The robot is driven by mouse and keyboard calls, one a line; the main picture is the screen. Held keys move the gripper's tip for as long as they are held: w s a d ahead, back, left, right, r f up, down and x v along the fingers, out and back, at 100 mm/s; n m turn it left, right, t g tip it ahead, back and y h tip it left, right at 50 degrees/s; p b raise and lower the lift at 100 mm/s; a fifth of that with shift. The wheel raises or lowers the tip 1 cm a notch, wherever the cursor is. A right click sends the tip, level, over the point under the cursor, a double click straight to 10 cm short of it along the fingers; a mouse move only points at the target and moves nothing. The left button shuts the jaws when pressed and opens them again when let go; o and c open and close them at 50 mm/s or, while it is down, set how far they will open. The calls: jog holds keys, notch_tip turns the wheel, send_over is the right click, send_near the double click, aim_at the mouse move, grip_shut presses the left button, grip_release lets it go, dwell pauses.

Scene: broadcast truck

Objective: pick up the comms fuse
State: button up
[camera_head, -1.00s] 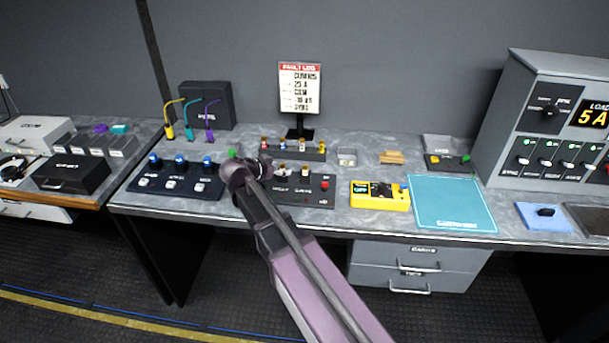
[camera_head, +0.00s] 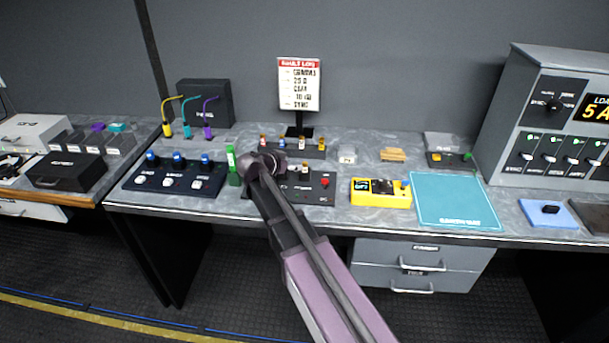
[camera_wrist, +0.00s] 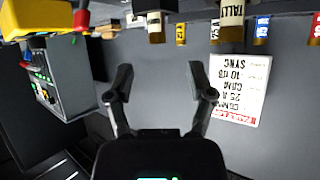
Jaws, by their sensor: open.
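Several small fuses stand upright in the black rack (camera_head: 315,153) under the fault sign: a red one (camera_head: 263,142), a blue one (camera_head: 282,144) and yellowish ones. Others stand in the black panel (camera_head: 320,190) in front. The wrist view is upside down and shows a fuse marked TALLY (camera_wrist: 232,14), a blue fuse (camera_wrist: 261,28) and a red fuse (camera_wrist: 315,30). I cannot read a comms label on any fuse. My gripper (camera_wrist: 160,95) is open with nothing between its fingers, apart from the fuses. In the head view my own arm hides the fingers and part of the panel.
The fault sign (camera_head: 299,82) stands behind the rack. A green upright object (camera_head: 232,160) is close left of my wrist. A yellow meter (camera_head: 381,193) and a teal mat (camera_head: 455,202) lie to the right. The button panel (camera_head: 175,180) is on the left.

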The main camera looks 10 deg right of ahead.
aim_at(303, 163)
jog(key=shift+x, duration=1)
jog(key=shift+f+b, duration=0.1)
jog(key=shift+b, duration=0.2)
jog(key=b+x, duration=0.2)
jog(key=x, duration=0.2)
jog(key=shift+s+d+f, duration=0.1)
jog(key=shift+f, duration=0.1)
jog(key=shift+w+d+f+b, duration=0.15)
jog(key=shift+w+d+b, duration=0.15)
jog(key=shift+d, duration=0.1)
jog(key=shift+s, duration=0.1)
grip_shut()
